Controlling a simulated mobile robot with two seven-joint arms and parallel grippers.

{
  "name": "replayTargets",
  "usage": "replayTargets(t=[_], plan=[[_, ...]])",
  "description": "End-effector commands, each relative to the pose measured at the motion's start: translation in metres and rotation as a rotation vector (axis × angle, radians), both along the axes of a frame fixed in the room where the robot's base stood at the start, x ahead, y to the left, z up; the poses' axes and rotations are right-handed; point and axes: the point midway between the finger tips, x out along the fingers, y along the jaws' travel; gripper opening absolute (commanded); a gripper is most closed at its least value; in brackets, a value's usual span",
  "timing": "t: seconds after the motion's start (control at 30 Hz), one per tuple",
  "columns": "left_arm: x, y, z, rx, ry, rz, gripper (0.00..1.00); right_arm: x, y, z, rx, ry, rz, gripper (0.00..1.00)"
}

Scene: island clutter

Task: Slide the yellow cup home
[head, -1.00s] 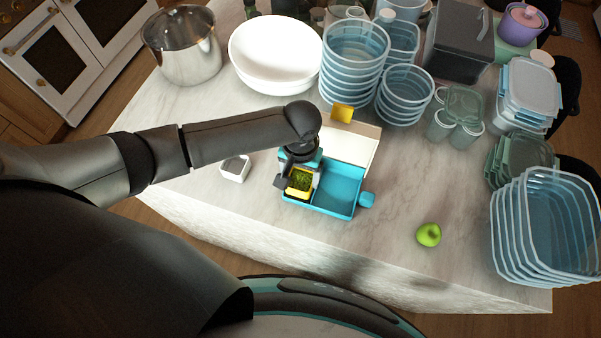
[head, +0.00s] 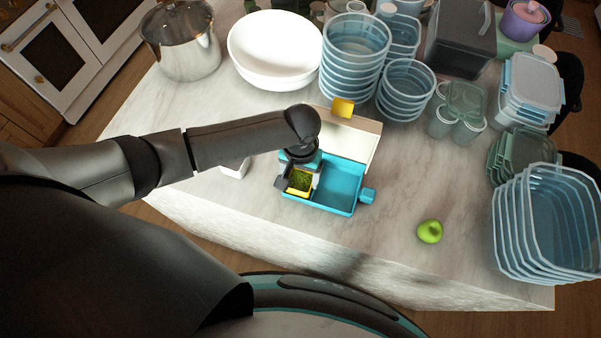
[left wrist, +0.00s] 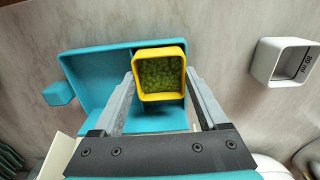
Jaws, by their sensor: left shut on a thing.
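The yellow cup (head: 299,181), with green bits inside, stands at the left end of a blue tray (head: 340,184). My left gripper (head: 299,178) is over that end of the tray, its fingers on either side of the cup. In the left wrist view the yellow cup (left wrist: 160,76) sits between the two fingers (left wrist: 160,95), and the blue tray (left wrist: 100,62) extends to the left with an empty floor. The cup looks upright. My right gripper is not in view.
A white cup (head: 235,168) stands left of the tray; it also shows in the left wrist view (left wrist: 284,62). A green apple (head: 429,231) lies to the right. Stacked tubs (head: 355,50) and a white bowl (head: 275,50) fill the back.

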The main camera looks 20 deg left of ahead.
Motion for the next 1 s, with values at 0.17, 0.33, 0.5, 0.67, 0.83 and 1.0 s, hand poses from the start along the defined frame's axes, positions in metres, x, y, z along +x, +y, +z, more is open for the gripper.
replayTargets(t=[0.17, 0.33, 0.5, 0.67, 0.83, 1.0], plan=[[0.000, 0.000, -0.003, 0.000, 0.000, 0.001, 0.81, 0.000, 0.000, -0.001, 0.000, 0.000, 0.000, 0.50], [0.000, 0.000, -0.003, 0.000, 0.000, 0.000, 1.00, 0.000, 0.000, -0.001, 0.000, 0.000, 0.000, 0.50], [0.000, 0.000, -0.003, 0.000, 0.000, 0.000, 1.00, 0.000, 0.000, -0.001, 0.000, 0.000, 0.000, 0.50], [0.000, 0.000, 0.001, -0.001, -0.001, 0.000, 1.00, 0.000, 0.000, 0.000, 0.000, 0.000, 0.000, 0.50], [0.001, 0.000, 0.021, -0.002, -0.002, -0.001, 1.00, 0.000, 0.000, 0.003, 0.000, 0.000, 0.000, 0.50], [0.001, -0.001, 0.057, -0.003, -0.005, -0.001, 1.00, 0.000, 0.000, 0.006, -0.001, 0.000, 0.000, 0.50]])
